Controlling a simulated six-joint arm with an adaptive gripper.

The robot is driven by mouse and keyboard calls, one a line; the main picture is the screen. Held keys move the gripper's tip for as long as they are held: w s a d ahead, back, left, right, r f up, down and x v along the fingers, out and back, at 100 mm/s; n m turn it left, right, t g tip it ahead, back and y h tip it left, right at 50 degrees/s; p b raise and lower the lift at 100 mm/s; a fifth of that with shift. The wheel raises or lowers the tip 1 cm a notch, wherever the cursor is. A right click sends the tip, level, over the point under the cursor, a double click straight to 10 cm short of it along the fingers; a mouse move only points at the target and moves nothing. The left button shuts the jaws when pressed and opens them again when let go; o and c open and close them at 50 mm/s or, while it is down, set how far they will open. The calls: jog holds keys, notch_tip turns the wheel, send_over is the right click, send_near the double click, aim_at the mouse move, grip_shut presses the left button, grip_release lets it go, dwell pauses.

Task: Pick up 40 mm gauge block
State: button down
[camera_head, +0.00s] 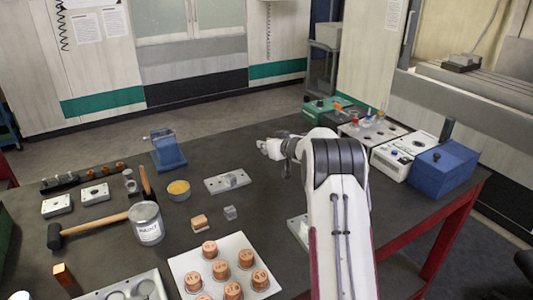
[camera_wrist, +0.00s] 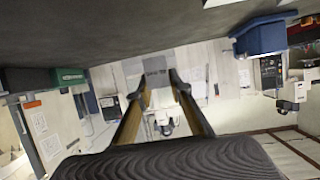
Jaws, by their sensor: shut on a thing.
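My gripper (camera_wrist: 154,88) is raised above the table, its fingers closed on the two sides of a grey block (camera_wrist: 155,66). The block has a small dark marking, too small to read, and sits between the fingertips in the wrist view. I take it to be the 40 mm gauge block. In the head view my gripper (camera_head: 270,148) is small, over the far part of the table, and the held block cannot be made out clearly there.
A small grey cube (camera_head: 230,212) and a copper-coloured block (camera_head: 199,222) stand on the dark table (camera_head: 125,245). A white plate (camera_head: 233,243) with numbered copper cylinders lies in front. A paint can (camera_head: 147,224), hammer (camera_head: 95,227) and blue vise (camera_head: 167,152) are left. A blue box (camera_head: 443,165) is right.

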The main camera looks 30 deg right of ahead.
jog(key=shift+r, duration=1.2)
